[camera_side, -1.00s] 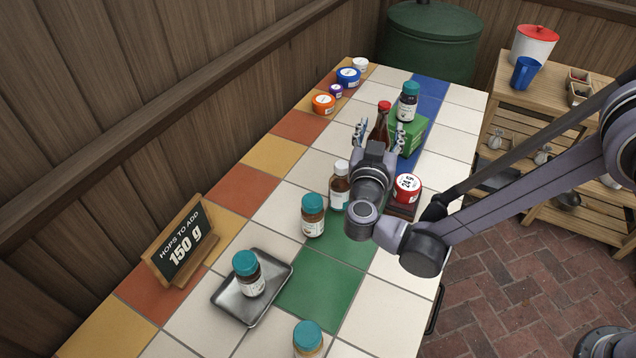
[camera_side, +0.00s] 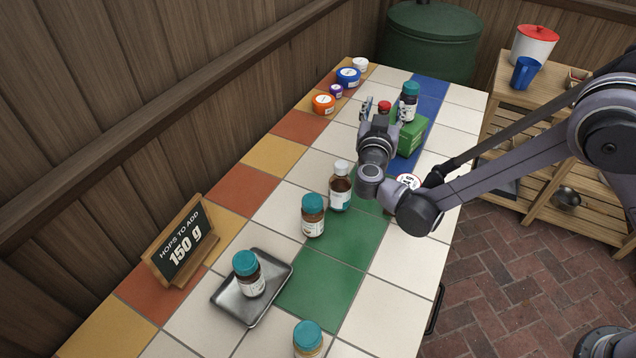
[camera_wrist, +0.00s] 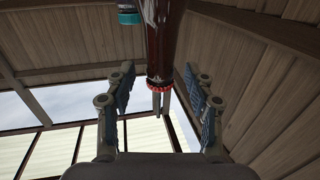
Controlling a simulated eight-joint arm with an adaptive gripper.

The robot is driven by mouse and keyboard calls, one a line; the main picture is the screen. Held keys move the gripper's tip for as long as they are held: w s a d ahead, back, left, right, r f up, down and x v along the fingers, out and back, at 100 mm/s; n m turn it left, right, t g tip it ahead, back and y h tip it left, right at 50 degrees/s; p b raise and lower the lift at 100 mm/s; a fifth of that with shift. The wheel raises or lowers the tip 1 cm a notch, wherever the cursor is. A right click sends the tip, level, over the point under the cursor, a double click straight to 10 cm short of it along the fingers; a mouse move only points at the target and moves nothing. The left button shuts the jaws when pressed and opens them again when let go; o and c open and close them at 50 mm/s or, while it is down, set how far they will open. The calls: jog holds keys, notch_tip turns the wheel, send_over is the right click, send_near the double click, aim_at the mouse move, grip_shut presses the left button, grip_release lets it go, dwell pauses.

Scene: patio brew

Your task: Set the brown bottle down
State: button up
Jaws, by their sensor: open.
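The brown bottle, with a red cap (camera_side: 384,106), stands on the table near the green box. My gripper hides most of its body in the side view. In the wrist view the bottle (camera_wrist: 163,35) appears cap-down at the top centre, with the cap between and just beyond the fingertips. My gripper (camera_side: 383,114) is open, its fingers (camera_wrist: 159,88) spread to either side with visible gaps to the bottle. Nothing is held.
A green box (camera_side: 411,137) with a teal-lidded jar (camera_side: 408,103) stands close right of my gripper. A white-capped bottle (camera_side: 340,187) and a teal-lidded jar (camera_side: 313,217) stand nearer. A metal tray (camera_side: 226,303) holds another jar.

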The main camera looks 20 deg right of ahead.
jog(key=shift+w+d, duration=0.3)
jog(key=shift+w, duration=0.15)
grip_shut()
